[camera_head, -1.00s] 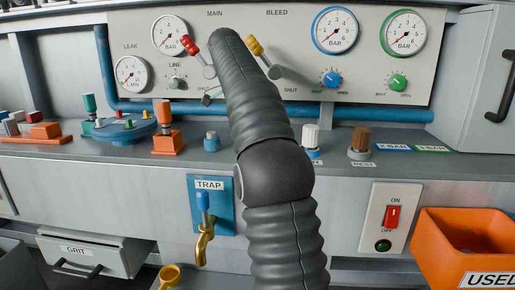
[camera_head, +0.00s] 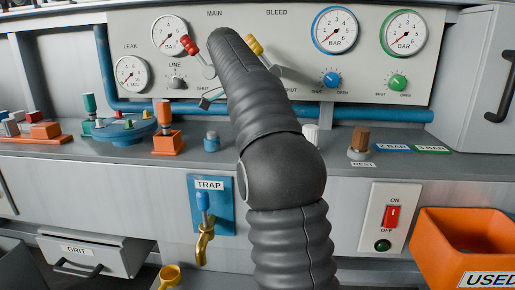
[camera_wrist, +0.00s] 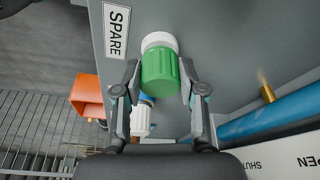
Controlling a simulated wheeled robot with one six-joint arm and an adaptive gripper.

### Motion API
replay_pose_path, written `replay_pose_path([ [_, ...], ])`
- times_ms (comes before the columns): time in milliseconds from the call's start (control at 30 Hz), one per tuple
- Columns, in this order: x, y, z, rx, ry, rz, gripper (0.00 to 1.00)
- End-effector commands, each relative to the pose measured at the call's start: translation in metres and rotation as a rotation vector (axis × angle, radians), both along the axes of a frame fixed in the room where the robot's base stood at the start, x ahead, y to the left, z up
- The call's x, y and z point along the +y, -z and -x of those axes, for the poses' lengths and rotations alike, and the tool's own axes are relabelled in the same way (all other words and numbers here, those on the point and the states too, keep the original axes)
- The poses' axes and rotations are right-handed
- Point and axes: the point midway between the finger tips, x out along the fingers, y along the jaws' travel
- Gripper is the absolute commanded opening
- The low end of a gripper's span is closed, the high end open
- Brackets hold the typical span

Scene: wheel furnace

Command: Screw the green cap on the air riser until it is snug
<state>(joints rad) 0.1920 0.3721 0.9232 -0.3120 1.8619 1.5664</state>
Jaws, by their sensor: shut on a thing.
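The green cap (camera_wrist: 160,75) is ribbed and sits between the two fingers of my gripper (camera_wrist: 160,82) in the wrist view. My gripper is shut on it. A white round part (camera_wrist: 158,40) shows at the cap's far end, beside the SPARE label (camera_wrist: 116,30). I cannot tell whether that white part is the air riser, or whether cap and part are threaded together. In the head view my arm hides the gripper and the cap.
In the wrist view a white ribbed knob (camera_wrist: 140,121) lies close to the left finger, with an orange box (camera_wrist: 88,96) beyond. A blue pipe (camera_wrist: 275,118) and a brass stub (camera_wrist: 267,93) are on the right. In the head view the brown-topped post (camera_head: 360,143) stands right of my arm.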

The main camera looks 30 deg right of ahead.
Motion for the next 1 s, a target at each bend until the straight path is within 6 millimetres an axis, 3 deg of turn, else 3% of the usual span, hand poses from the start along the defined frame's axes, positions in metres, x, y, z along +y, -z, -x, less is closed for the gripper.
replay_pose_path([
  [300,0.0001,-0.0036,0.0012,-0.01,-0.168,0.003,0.0],
  [1000,0.0002,-0.0081,0.0011,-0.005,-0.161,0.001,0.0],
])
